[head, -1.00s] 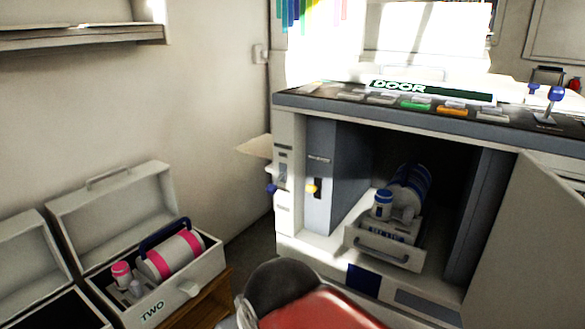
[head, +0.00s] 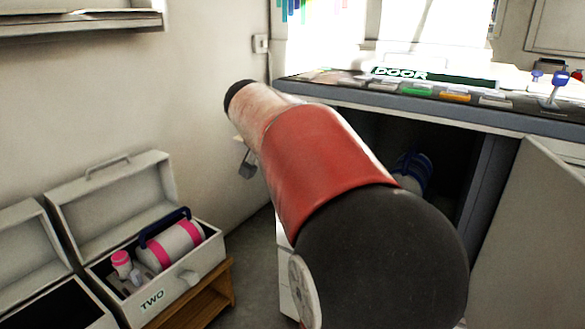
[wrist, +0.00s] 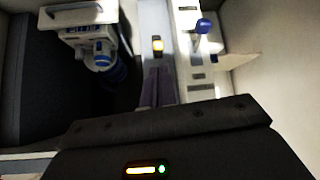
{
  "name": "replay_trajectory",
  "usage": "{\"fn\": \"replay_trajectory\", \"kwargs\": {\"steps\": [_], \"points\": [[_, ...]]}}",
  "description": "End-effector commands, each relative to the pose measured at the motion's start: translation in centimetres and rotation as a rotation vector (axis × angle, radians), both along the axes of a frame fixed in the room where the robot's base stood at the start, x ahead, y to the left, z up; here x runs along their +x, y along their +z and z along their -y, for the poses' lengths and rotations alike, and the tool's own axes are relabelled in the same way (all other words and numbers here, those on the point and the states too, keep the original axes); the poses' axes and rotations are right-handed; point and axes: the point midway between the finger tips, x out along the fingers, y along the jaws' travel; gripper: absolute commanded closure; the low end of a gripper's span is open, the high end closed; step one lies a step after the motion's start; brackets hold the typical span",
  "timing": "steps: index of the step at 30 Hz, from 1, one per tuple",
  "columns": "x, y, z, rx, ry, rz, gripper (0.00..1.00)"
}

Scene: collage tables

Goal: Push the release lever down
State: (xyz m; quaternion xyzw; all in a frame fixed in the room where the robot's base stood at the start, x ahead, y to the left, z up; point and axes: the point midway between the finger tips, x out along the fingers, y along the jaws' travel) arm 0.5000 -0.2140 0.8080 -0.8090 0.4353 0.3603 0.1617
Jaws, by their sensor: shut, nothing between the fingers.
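Two levers show in the wrist view: one with a yellow tip (wrist: 157,44) on a narrow upright panel, and one with a blue knob (wrist: 203,26) on the pale strip to its right. I cannot tell which is the release lever. My gripper (wrist: 158,72) is shut and empty, its fingers pointing toward the yellow-tipped lever. It appears just short of that lever, but contact is unclear.
The open bay holds a drawer (wrist: 78,16) with a blue-banded canister (head: 412,170). The cabinet door (head: 530,235) stands open at right. An open case marked TWO (head: 185,290) with a pink-banded canister sits at lower left. The counter (head: 340,85) overhangs the bay.

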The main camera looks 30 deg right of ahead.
Motion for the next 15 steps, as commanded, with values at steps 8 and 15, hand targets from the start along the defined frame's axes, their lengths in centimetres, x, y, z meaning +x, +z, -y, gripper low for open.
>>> {"fn": "replay_trajectory", "kwargs": {"steps": [8, 15], "points": [[4.1, 1.5, 5.7, -0.086, -0.204, 0.102, 1.00], [4.2, 1.6, 5.9, -0.091, -0.213, 0.108, 1.00]]}}
